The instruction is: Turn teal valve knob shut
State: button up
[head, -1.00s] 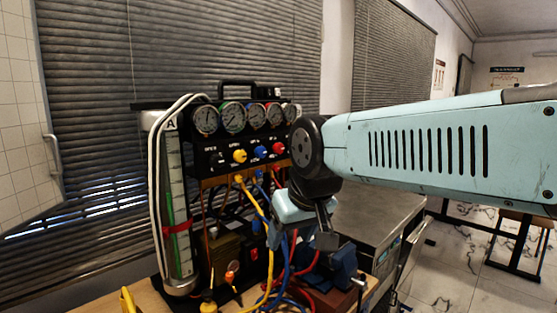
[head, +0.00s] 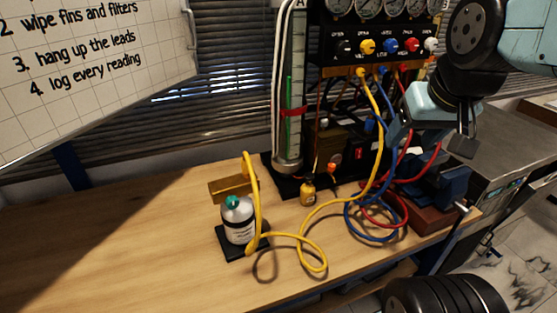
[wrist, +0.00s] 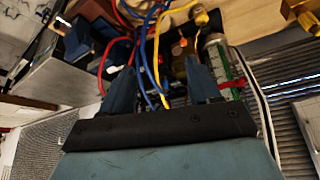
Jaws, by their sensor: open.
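The teal valve knob (head: 232,202) sits on top of a small white bottle (head: 238,222) that stands on a black base on the wooden bench, left of centre in the head view. The knob is not clearly visible in the wrist view. My gripper (head: 434,142) is at the right of the head view, in front of the gauge rig and well to the right of the knob. In the wrist view its two dark fingers (wrist: 147,82) are apart with nothing held between them; hoses show beyond them.
The gauge rig (head: 340,75) stands at the back of the bench (head: 110,250). A yellow hose (head: 300,237) loops beside the bottle, and blue and red hoses hang near my gripper. A brass block (head: 229,188) lies behind the bottle. The bench's left side is clear.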

aim_at(232, 202)
jog(key=u, duration=0.95)
jog(key=k, duration=0.95)
jog(key=u, duration=0.25)
jog(key=i, duration=1)
jog(key=z, duration=0.05)
